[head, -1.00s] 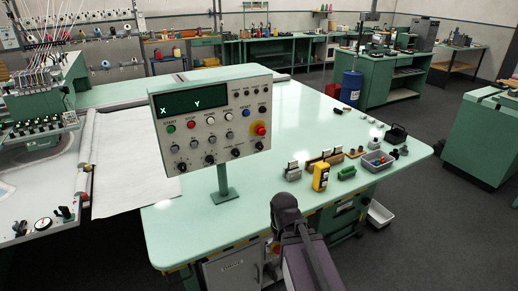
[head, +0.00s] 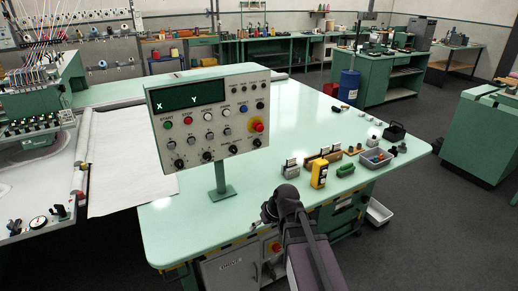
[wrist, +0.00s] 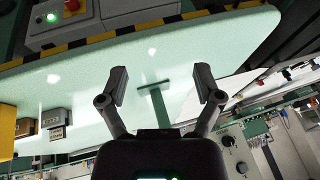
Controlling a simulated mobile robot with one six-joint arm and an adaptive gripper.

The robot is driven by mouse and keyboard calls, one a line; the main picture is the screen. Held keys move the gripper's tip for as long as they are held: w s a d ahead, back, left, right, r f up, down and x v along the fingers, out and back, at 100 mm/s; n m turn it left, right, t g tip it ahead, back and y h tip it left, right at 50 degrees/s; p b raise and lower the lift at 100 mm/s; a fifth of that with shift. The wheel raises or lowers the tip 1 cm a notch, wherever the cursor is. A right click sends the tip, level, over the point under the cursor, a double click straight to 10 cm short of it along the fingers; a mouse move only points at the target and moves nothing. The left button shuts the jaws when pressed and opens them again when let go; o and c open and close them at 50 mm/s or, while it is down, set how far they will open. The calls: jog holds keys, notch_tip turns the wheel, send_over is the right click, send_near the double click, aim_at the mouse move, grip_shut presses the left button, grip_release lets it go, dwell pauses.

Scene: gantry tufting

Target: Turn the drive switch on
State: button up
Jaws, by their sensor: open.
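A grey cabinet (head: 224,269) with lettering that seems to read "DRIVE" sits under the front edge of the table, below the control panel. I cannot tell the drive switch's position. In the wrist view a box at top left carries a red button (wrist: 72,5) and a lit green lamp (wrist: 52,18). My gripper (wrist: 162,85) is open and empty, its fingers spread over the table edge area.
The control panel (head: 208,120) stands on a post on the pale green table (head: 300,125). A yellow device (head: 319,174), small tools and a grey bin (head: 376,159) lie along the table's right front. A white tray (head: 378,211) sits below.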

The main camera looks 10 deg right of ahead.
jog(key=w+a+r+n+t+y+b, duration=0.1)
jog(key=w+r+n+t+y+b, duration=0.2)
jog(key=w, duration=0.5)
jog(key=m+t+h+b, duration=0.1)
jog(key=m+t+b, duration=0.2)
jog(key=t, duration=0.8)
send_near(259, 145)
jog(key=s, duration=0.4)
jog(key=shift+w+d+r, duration=0.1)
jog(key=shift+w+d, duration=0.05)
jog(key=shift+d, duration=0.35)
jog(key=x, duration=1.3)
jog(key=shift+w, duration=0.45)
grip_shut()
